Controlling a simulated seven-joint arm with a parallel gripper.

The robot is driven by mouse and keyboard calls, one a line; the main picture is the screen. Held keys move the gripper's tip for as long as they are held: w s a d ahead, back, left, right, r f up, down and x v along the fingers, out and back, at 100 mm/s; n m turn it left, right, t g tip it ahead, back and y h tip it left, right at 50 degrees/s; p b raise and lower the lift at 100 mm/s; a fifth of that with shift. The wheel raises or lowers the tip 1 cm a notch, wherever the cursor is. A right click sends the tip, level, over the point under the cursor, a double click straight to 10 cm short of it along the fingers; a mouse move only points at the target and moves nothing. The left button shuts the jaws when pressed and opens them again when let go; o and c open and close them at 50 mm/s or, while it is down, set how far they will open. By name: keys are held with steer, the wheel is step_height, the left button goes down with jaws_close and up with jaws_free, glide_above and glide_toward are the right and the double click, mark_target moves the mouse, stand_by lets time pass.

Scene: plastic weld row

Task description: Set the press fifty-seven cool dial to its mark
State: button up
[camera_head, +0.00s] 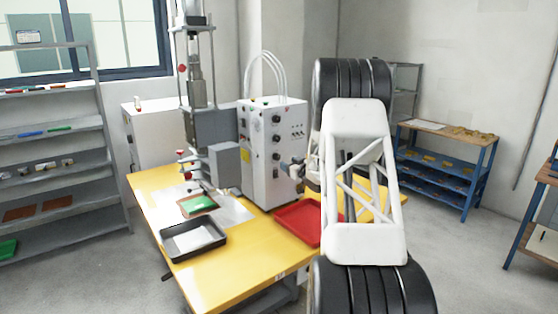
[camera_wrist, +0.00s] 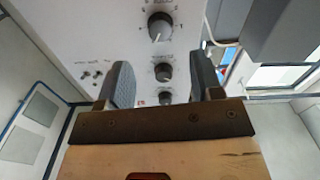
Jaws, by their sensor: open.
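The white control box (camera_head: 262,160) of the press stands on the yellow table, with a column of dark dials on its front. In the wrist view its panel (camera_wrist: 100,35) faces me. A large dark dial (camera_wrist: 160,25) with a pale pointer line and scale marks around it lies beyond my fingertips. A smaller dial (camera_wrist: 163,72) shows between the fingers, and another dial (camera_wrist: 165,97) is partly hidden near the gripper's base. The labels are too small to read, so I cannot tell which is the cool dial. My gripper (camera_wrist: 164,72) is open and empty; in the head view it (camera_head: 291,170) is near the panel.
A red tray (camera_head: 301,222) lies beside the box, partly behind my arm. A black tray (camera_head: 190,253) with a white sheet sits at the table's front left. A green piece (camera_head: 199,203) lies under the press column. Small switches (camera_wrist: 90,73) sit beside the dials.

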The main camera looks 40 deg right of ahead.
mark_target(278, 158)
steer(key=shift+w, duration=0.1)
steer(key=shift+w, duration=3.8)
steer(key=c, duration=0.9)
